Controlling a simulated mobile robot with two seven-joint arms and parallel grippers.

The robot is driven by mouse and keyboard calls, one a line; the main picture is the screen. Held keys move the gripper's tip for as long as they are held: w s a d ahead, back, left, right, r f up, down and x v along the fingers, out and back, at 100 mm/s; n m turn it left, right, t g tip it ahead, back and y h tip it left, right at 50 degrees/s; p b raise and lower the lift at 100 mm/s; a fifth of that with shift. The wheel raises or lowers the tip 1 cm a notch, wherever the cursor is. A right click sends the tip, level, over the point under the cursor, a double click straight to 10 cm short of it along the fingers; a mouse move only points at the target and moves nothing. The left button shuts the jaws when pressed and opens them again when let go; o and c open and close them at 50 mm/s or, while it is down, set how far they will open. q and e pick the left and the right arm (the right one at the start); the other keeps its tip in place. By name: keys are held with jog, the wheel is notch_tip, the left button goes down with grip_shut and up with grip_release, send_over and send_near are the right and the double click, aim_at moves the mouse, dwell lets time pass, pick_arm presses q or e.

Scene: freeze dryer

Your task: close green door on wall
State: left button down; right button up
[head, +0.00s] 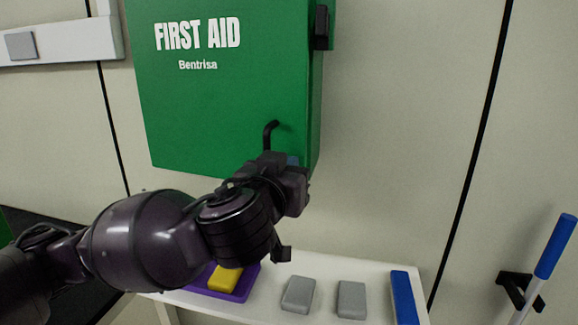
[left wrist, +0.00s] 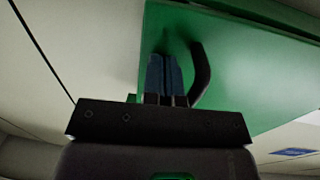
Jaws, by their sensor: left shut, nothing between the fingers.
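The green door (head: 205,100) is the front of a green first aid box on the wall, with white "FIRST AID" lettering. It also fills much of the left wrist view (left wrist: 255,75). I cannot tell whether it is fully shut against the box. A black curved handle (head: 268,134) sticks out near its lower right corner. My left gripper (head: 291,161) is at that lower right corner, just below the handle. In the left wrist view its blue fingers (left wrist: 164,75) are together and empty, beside the black handle (left wrist: 201,72). My right gripper is out of view.
A white table (head: 265,288) below the box holds a purple tray (head: 241,290) with a yellow block (head: 225,279), two grey blocks (head: 299,294) and a blue bar (head: 404,297). A blue-handled tool (head: 555,247) hangs at right. The wall right of the box is bare.

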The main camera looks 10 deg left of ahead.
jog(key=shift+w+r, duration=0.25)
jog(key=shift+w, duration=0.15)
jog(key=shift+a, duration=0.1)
pick_arm(q)
jog(key=shift+r, duration=0.1)
jog(key=w+y+p, duration=0.1)
jog(key=w, duration=0.1)
jog(key=w+n+y+p, duration=0.1)
jog(key=shift+w+d+n, duration=0.15)
jog(key=shift+w+n, duration=0.15)
jog(key=shift+w, duration=0.1)
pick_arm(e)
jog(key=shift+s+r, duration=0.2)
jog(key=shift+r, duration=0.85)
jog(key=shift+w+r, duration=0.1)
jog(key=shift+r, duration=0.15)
